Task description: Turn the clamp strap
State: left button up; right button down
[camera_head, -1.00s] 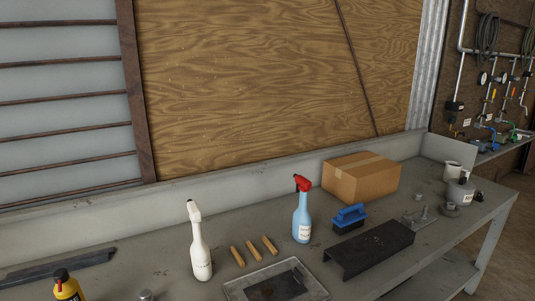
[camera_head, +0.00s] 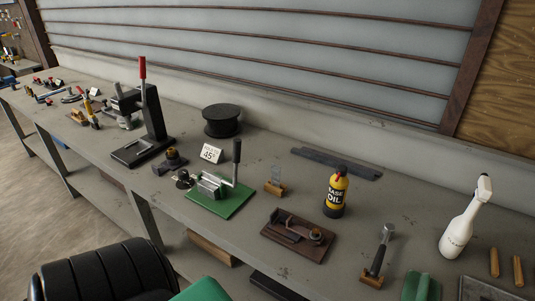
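I cannot tell for sure which part is the clamp strap. A dark brown plate (camera_head: 318,252) lies near the bench's front edge, with a small bar and a ring-like part on it. To its left, a green base plate (camera_head: 224,206) carries a grey block fixture (camera_head: 208,186) and an upright dark lever handle (camera_head: 236,160). The details on both are too small to read. Neither of my grippers can be made out in the head view, and nothing is touching either fixture.
A red-handled press (camera_head: 150,110) and a black reel (camera_head: 221,120) stand farther left. A yellow oil bottle (camera_head: 336,193), an upright hammer-like tool (camera_head: 380,252) and a white spray bottle (camera_head: 463,222) stand to the right. A black ribbed shape (camera_head: 100,275) fills the lower left.

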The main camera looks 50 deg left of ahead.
aim_at(303, 232)
jog(key=u, duration=1.15)
